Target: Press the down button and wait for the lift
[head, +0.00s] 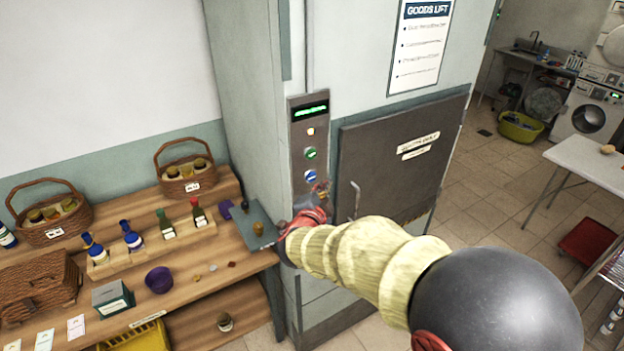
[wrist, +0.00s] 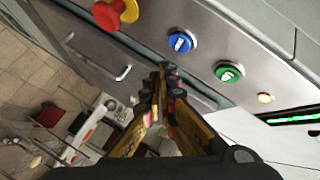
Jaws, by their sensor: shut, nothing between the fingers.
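The lift's control panel (head: 296,172) is a grey metal strip left of the dark lift door (head: 385,165), which is shut. It has a lit green display (head: 310,111), a small orange light (head: 310,131), a green button (head: 311,153) and, below that, a blue button (head: 310,175). The blue button (wrist: 180,42) and green button (wrist: 229,72) carry pale marks too small to read. A red knob on a yellow base (wrist: 112,14) sits beyond the blue one. My gripper (wrist: 165,88) is shut and empty, close to the panel's lower part; its tips cover no button in the wrist view.
A wooden bench (head: 217,264) with baskets, bottles and a purple bowl (head: 159,280) stands left of the lift. The door handle (head: 355,199) juts out near my arm. Tiled floor lies open at right, before a white table (head: 590,158).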

